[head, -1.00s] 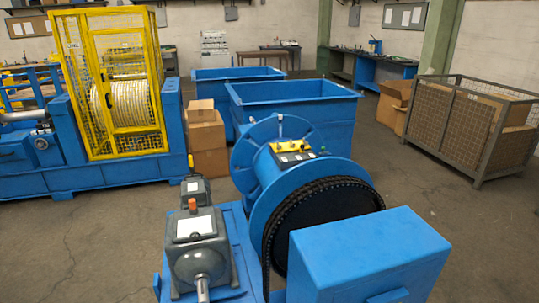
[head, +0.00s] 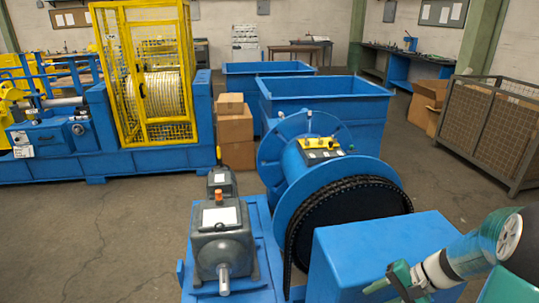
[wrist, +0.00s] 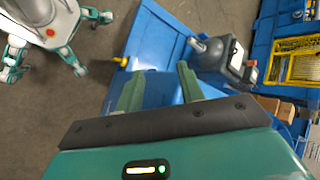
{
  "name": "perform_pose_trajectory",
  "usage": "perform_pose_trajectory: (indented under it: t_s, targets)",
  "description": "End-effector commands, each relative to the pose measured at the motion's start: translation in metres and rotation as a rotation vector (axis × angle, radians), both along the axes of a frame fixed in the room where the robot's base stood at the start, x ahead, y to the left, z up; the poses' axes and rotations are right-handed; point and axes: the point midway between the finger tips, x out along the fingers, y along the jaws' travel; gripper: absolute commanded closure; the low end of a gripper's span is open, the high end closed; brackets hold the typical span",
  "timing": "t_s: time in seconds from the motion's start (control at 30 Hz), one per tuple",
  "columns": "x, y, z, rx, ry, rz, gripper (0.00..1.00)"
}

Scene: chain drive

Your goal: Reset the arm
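My arm shows at the lower right of the head view, with white and green links. The fingers point over blue machine parts and bare floor. The chain drive has a black chain (head: 352,183) around the large wheel of a blue drum (head: 300,168). A grey gearbox (head: 222,246) with a short shaft stands left of it.
Blue bins (head: 328,107) and cardboard boxes (head: 236,128) stand behind the drum. A yellow cage (head: 150,70) sits on a blue machine at the left. A wire mesh crate (head: 495,120) is at the right. The floor (head: 90,235) at the front left is clear.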

Motion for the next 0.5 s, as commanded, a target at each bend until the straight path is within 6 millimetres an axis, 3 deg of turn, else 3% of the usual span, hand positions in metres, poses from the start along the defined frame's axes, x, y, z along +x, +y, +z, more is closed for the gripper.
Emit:
perform_pose_trajectory:
  t_s: [0.1, 0.5]
  targets:
    - [-0.005, 0.03, 0.031, -0.13, -0.011, 0.108, 0.62]
    - [-0.045, 0.105, 0.113, -0.539, -0.146, 0.368, 0.62]
